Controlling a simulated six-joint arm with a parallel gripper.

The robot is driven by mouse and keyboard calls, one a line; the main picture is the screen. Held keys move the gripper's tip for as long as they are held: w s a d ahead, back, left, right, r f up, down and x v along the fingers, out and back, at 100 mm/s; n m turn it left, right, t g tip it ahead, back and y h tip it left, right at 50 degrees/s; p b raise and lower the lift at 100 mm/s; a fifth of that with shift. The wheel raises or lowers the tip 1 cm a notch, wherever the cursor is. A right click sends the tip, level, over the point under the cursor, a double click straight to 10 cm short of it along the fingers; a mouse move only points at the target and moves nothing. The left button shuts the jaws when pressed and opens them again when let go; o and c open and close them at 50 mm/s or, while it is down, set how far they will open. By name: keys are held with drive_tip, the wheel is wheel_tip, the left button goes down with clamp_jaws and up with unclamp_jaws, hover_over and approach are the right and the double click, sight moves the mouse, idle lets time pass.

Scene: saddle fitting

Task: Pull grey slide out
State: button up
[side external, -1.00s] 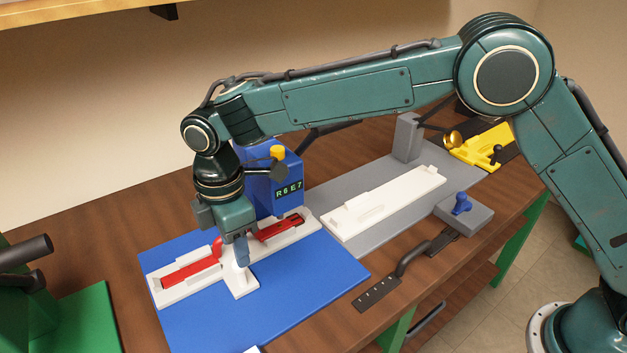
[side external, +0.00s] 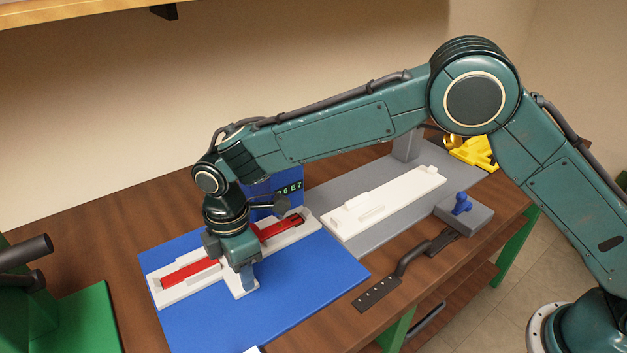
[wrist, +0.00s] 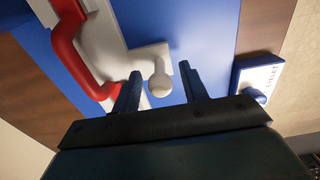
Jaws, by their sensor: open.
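A pale grey-white slide (wrist: 148,58) with a round knob (wrist: 160,85) juts from the side of the long white fixture (side external: 170,296) holding red parts. My gripper (wrist: 159,70) is open, its two fingers on either side of the knob with gaps showing. In the side view my gripper (side external: 247,280) is low over the slide's outer end (side external: 240,293) and hides most of it and the knob. I cannot tell whether this pale part or the grey block (side external: 476,218) with a blue knob, far to the right, is the grey slide.
A red handle (wrist: 68,55) is close left of my fingers in the wrist view. A blue mat (side external: 310,285) lies clear in front. A blue box with a display (side external: 290,188) stands behind. A second white fixture (side external: 385,200) lies on a grey plate.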

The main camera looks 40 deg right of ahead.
drive_tip(key=shift+c, duration=0.2)
drive_tip(key=c, duration=0.7)
drive_tip(key=shift+s, duration=0.1)
drive_tip(key=shift+s, duration=0.75)
drive_tip(key=shift+s, duration=0.95)
